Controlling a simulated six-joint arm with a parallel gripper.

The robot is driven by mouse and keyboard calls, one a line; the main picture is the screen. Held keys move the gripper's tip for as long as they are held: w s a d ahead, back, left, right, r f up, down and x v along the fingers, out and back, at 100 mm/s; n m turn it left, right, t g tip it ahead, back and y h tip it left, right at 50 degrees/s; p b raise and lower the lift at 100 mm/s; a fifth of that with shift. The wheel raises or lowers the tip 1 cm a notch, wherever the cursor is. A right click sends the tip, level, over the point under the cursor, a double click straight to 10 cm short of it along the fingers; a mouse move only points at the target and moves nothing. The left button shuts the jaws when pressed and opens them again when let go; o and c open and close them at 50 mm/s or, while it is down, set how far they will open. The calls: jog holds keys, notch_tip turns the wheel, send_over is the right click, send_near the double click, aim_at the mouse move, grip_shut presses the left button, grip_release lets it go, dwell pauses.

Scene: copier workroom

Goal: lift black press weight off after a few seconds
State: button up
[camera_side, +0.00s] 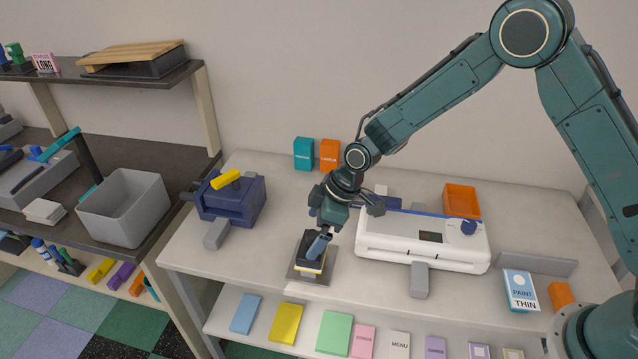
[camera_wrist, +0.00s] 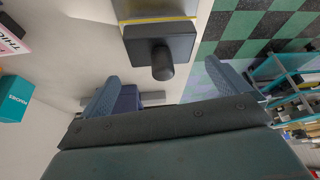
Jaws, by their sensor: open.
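The black press weight (camera_side: 305,241) sits on a small stack with a yellow edge, on a grey base plate (camera_side: 296,275) near the table's front edge. In the wrist view the weight (camera_wrist: 150,43) is a black block with a round knob, at the top middle. My gripper (camera_side: 319,243) is close to the weight in the side view and hides part of it. In the wrist view my gripper (camera_wrist: 161,71) has its two blue fingers wide apart, with the knob lying between their directions. Whether a finger touches the knob cannot be told.
A white laminator-like machine (camera_side: 390,241) stands right of the weight. A dark blue device (camera_side: 235,204) with a yellow handle stands to the left. Teal and orange boxes (camera_side: 303,154) are behind. A grey bin (camera_side: 122,215) sits on the left shelf. Table between devices is partly clear.

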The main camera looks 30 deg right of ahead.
aim_at(313, 232)
jog(key=shift+x, duration=2.1)
jog(key=shift+s, duration=0.1)
jog(key=shift+c, duration=0.4)
jog(key=c, duration=1.3)
jog(key=shift+r, duration=0.2)
notch_tip(313, 232, up, 20)
jog(key=shift+f, duration=0.15)
